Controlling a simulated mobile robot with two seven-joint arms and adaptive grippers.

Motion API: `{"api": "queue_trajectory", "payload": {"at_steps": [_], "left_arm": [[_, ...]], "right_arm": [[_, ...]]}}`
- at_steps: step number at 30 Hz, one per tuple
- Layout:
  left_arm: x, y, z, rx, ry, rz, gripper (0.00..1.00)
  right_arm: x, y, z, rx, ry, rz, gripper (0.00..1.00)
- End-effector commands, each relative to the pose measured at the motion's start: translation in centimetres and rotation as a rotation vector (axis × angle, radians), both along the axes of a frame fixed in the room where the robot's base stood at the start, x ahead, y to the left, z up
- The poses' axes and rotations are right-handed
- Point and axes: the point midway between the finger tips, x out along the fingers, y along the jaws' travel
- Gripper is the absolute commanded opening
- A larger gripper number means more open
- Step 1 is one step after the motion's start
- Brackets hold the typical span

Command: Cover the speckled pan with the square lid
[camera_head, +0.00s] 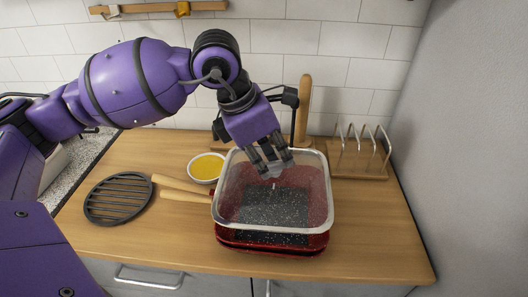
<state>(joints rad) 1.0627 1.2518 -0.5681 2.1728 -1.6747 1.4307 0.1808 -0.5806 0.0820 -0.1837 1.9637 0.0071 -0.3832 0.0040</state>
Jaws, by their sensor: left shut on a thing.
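The square lid is clear glass with a pale rim (281,233). My left gripper (272,174) comes down from above and is shut on the lid near its middle; the fingers hide the part they grip. The red speckled pan (272,244) stands on the counter directly under the lid, and its dark speckled inside shows through the glass. The lid's outline lies over the pan and reaches a little farther toward the back. I cannot tell whether the rim touches the pan. My right gripper is not in view.
Two wooden handles (184,196) reach left beside the pan. A white bowl of yellow contents (206,167) and a round dark slatted trivet (119,197) lie left. A wooden rack (358,158) and upright wooden post (304,110) stand behind. The front right counter is clear.

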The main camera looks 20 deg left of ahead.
Motion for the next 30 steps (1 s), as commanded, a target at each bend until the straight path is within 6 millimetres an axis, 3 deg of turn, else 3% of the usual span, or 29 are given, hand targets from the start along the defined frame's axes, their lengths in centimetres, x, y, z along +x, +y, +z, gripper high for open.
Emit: {"api": "queue_trajectory", "payload": {"at_steps": [10, 19, 30], "left_arm": [[0.1, -0.1, -1.5, -0.002, 0.0, -0.008, 0.0], [0.1, -0.1, -3.7, -0.002, -0.001, -0.009, 0.0], [0.2, -0.1, -3.9, -0.002, -0.004, -0.009, 0.0]], "right_arm": [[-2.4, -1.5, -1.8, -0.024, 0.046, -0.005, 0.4], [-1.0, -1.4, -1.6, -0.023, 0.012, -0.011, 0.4], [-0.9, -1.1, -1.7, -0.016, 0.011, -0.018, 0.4]]}}
